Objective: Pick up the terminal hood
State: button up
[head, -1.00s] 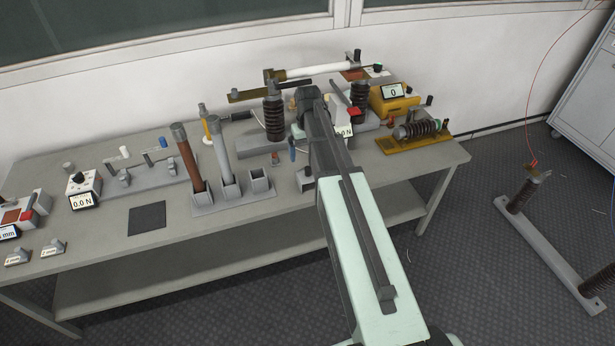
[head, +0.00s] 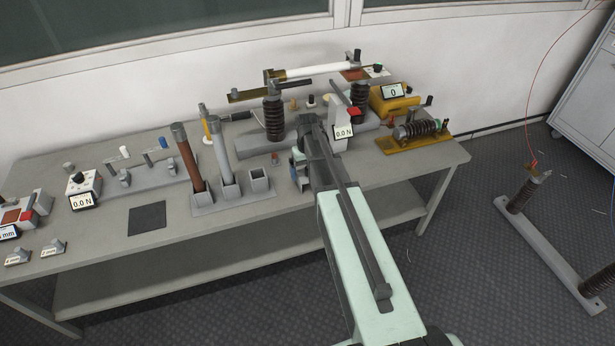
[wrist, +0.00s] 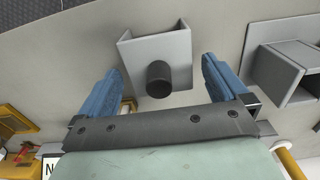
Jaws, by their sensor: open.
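The terminal hood (wrist: 178,45) is a small grey folded piece with raised sides and a dark round knob (wrist: 158,78) in the wrist view. In the head view my gripper and arm mostly hide it. My gripper (wrist: 162,66) is open, with one blue finger on each side of the knob and visible gaps to it. Nothing is held. In the head view my gripper (head: 298,162) is low over the bench, right of the grey open socket. I cannot tell its exact height above the hood.
A grey square socket (wrist: 280,72) stands close on the right in the wrist view. The holder with a brown tube (head: 188,157) and grey tube (head: 222,152) is left of my gripper. The insulator stand (head: 273,120) is behind. A dark mat (head: 147,218) lies on the bench (head: 230,235).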

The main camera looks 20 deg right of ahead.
notch_tip(320, 180, down, 2)
jog(key=c, duration=1)
jog(key=shift+o, duration=0.2)
